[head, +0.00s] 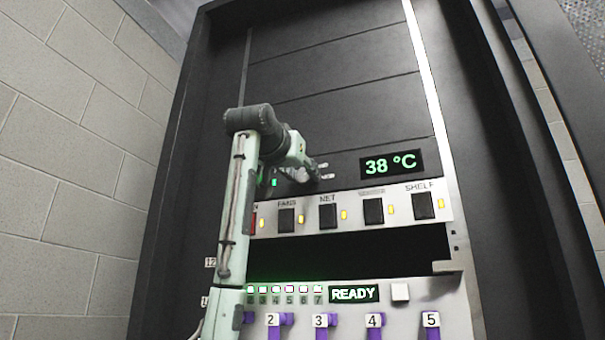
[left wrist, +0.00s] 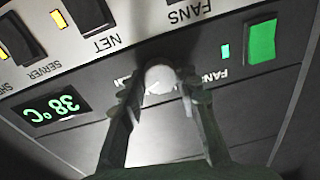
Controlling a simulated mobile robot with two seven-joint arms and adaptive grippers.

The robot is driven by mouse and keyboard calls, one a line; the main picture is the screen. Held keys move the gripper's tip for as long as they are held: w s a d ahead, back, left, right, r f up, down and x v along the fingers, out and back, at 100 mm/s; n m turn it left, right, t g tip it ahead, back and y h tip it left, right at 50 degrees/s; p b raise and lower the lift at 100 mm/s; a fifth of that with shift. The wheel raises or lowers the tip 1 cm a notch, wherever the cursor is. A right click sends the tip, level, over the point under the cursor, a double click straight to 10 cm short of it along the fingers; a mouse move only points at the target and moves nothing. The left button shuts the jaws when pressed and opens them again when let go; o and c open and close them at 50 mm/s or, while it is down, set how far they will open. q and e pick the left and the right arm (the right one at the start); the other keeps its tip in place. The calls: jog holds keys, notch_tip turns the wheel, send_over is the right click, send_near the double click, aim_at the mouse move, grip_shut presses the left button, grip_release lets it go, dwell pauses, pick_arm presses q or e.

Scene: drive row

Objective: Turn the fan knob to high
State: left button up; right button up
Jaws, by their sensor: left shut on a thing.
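The fan knob (left wrist: 160,78) is a pale round knob on the dark panel, beside a partly covered label starting with "FAN". In the left wrist view, which is upside down, my left gripper (left wrist: 162,92) has its two fingers on either side of the knob and is shut on it. In the head view my left gripper (head: 318,172) is at the panel, left of the green 38 °C display (head: 392,165). The knob is not clearly seen there. I cannot read which setting the knob points to. My right gripper is not in view.
Below the knob runs a pale strip (head: 333,213) with dark rocker switches and yellow lights. A lit green switch (left wrist: 261,42) is close to the gripper. Lower down are a READY display (head: 353,293) and purple numbered handles. A brick wall (head: 75,150) stands at left.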

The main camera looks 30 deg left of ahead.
pick_arm(q)
jog(key=shift+m, duration=2.2)
jog(key=shift+h, duration=0.3)
jog(key=o, duration=1.2)
jog(key=shift+c, duration=0.2)
jog(key=shift+s, duration=0.1)
jog(key=v, duration=1.1)
jog(key=shift+s+d, duration=0.15)
jog(key=shift+s, duration=0.25)
jog(key=shift+f, duration=0.15)
